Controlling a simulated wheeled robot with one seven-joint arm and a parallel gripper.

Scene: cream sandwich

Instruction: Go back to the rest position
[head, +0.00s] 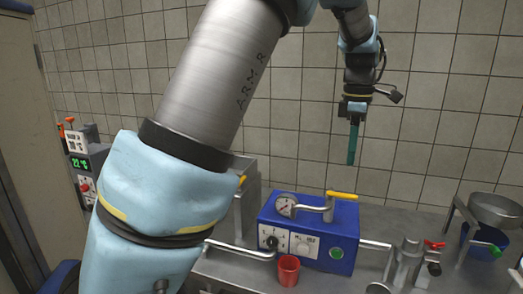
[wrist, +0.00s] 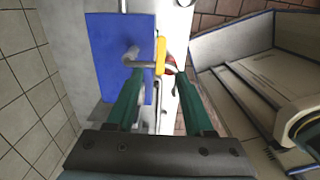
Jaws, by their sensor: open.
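My gripper (head: 352,160) hangs pointing down in the upper right of the head view, in front of the tiled wall. It is above the counter and higher than the blue machine (head: 308,246). In the wrist view, the two green fingers of my gripper (wrist: 160,74) are spread apart with nothing between them. The blue machine (wrist: 105,60) lies below them there, with its yellow-ended lever (wrist: 160,55) showing between the fingertips. In the head view one finger largely hides the other.
A red cup (head: 288,271) stands in front of the blue machine. A metal bowl (head: 496,210) on a stand is at the far right, near metal valve fittings (head: 408,262). A control box (head: 88,165) with a green display is at left. Air around my gripper is clear.

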